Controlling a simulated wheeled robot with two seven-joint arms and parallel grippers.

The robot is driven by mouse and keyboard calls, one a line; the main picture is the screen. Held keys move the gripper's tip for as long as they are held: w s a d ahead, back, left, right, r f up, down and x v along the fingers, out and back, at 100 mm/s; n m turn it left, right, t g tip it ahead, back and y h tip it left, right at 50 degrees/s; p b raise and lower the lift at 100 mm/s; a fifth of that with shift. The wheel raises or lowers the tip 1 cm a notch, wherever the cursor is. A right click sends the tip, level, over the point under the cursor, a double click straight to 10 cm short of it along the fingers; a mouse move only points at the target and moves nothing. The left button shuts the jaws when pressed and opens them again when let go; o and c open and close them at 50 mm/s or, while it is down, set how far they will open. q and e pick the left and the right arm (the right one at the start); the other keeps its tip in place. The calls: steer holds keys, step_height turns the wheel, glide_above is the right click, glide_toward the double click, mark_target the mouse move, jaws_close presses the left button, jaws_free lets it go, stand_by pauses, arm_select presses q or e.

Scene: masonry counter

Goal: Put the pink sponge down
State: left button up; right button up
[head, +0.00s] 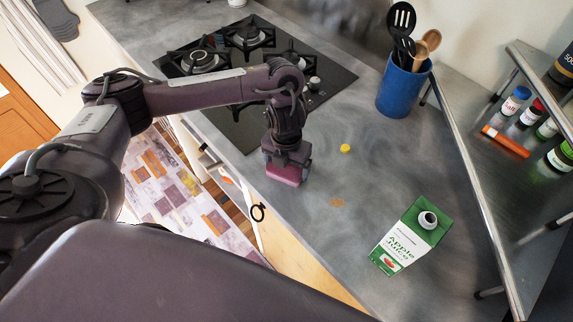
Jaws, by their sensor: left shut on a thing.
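My left arm reaches in from the left, and its gripper (286,168) points down near the counter's front edge. It is shut on the pink sponge (283,176), which shows just below the gripper. I cannot tell whether the sponge touches the grey counter (330,240). The gripper hides the upper part of the sponge. My right gripper is not in view.
A green and white apple juice carton (409,238) stands to the right, and a yellow cap (345,148) lies behind. A brownish stain (337,202) marks the counter. A blue utensil holder (403,88), a gas hob (335,80) and a metal rack (478,190) stand around.

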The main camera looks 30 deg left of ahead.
arm_select(q)
steer(key=o, duration=0.7)
steer(key=shift+f, duration=0.1)
steer(key=shift+w+r+p, duration=0.1)
steer(key=shift+r+p, duration=0.25)
steer(key=shift+r, duration=0.15)
step_height(320, 180, up, 11)
steer(key=shift+r+p, duration=0.2)
steer(key=shift+p, duration=0.95)
steer(key=shift+f, duration=0.1)
